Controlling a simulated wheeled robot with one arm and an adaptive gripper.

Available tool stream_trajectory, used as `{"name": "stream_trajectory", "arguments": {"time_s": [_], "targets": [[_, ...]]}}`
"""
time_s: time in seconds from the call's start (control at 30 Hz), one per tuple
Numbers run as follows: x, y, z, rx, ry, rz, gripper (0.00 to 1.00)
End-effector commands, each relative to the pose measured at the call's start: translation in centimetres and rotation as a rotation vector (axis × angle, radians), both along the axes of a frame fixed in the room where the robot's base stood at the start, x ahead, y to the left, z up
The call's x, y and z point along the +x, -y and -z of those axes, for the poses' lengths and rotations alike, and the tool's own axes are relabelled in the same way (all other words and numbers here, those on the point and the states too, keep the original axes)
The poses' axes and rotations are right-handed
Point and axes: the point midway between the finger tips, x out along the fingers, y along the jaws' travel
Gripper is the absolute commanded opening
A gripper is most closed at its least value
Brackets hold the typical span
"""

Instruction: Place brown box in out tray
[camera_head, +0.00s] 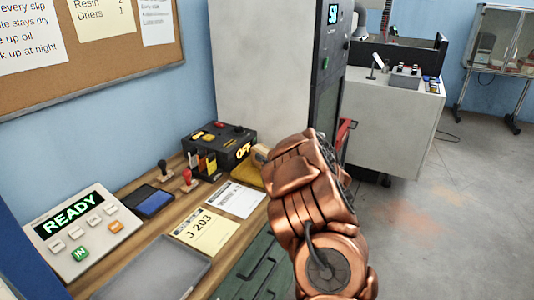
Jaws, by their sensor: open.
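My copper-coloured arm reaches up from the lower right, and my gripper (298,157) is over the far right end of the wooden bench. Its fingertips are mostly hidden behind my own wrist. A small tan-brown block (261,154), possibly the brown box, shows just left of my gripper. Its right side is hidden, and I cannot tell whether the gripper touches it. A mustard-coloured pad or shallow tray (247,172) lies in front of it. A grey shallow tray (152,272) sits empty at the bench's front. No label shows which is the out tray.
A black device reading OFF (222,147) stands beside the block. A tall grey cabinet (265,75) stands behind. Floor at right is open.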

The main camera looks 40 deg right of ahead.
Motion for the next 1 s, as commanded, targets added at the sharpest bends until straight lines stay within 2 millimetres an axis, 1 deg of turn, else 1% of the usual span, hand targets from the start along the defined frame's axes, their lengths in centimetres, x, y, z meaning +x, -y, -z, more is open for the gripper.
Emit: {"name": "stream_trajectory", "arguments": {"time_s": [0.03, 0.1, 0.4, 0.53, 0.6, 0.73, 0.87, 1.0], "targets": [[-1.0, 0.0, 0.3, -0.003, -0.004, 0.005, 0.85], [-2.2, 0.0, 0.5, 0.001, -0.006, 0.007, 0.85], [-7.3, -0.5, 0.5, 0.002, -0.007, 0.008, 0.85], [-8.9, -0.8, 0.3, -0.001, -0.004, 0.004, 0.85], [-9.5, -0.8, 0.3, -0.001, -0.004, 0.005, 0.85], [-10.1, -1.0, 0.2, 0.001, -0.003, 0.003, 0.85], [-10.2, -1.0, 0.2, 0.002, -0.003, 0.002, 0.85], [-9.9, -0.8, -0.1, 0.016, -0.010, 0.019, 0.85]]}}
